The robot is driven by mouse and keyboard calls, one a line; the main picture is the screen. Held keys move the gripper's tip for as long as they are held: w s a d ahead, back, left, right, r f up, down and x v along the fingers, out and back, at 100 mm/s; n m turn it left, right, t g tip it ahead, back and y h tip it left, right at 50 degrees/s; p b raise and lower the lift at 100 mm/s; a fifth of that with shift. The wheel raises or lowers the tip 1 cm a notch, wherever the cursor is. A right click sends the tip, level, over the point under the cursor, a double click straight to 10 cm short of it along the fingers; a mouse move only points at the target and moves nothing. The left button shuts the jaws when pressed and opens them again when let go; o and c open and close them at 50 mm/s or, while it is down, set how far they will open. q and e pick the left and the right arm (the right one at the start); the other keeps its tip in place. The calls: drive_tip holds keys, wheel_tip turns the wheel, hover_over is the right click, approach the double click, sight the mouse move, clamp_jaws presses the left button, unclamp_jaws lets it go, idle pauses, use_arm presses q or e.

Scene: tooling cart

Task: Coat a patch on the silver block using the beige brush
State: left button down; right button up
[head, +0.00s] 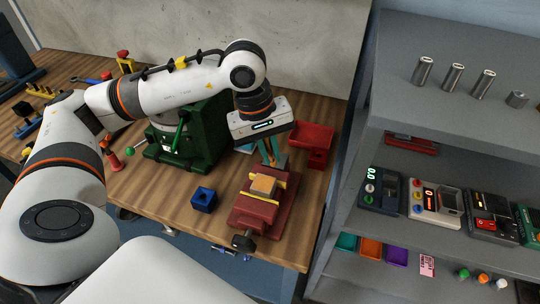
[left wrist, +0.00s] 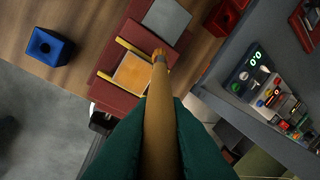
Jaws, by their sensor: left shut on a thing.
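The block (head: 263,186) is clamped in the red vise (head: 252,213), between yellow jaw strips. Its top carries an orange patch with a paler rim, which shows in the left wrist view (left wrist: 132,72). My left gripper (head: 271,154) is above the far side of the vise, pointing down, its teal fingers shut on the beige brush (left wrist: 158,115). The brush's tip is at the block's upper right corner in the left wrist view; I cannot tell whether it touches. In the head view the brush is mostly hidden by the fingers. My right gripper is out of view.
A blue block (head: 204,198) stands left of the vise, and a green machine (head: 190,140) behind it. A red bin (head: 311,137) sits to the back right. A grey shelf (head: 400,120) with instruments and metal cylinders rises at the right.

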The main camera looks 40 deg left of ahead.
use_arm(q)
drive_tip(key=v, duration=0.1)
drive_tip(key=p+v, duration=0.1)
drive_tip(key=v, duration=0.1)
drive_tip(key=d+p+v, duration=0.1)
drive_tip(key=v, duration=0.1)
drive_tip(key=shift+s+d+r, duration=0.1)
drive_tip(key=shift+s+r, duration=0.05)
drive_tip(key=shift+r, duration=0.3)
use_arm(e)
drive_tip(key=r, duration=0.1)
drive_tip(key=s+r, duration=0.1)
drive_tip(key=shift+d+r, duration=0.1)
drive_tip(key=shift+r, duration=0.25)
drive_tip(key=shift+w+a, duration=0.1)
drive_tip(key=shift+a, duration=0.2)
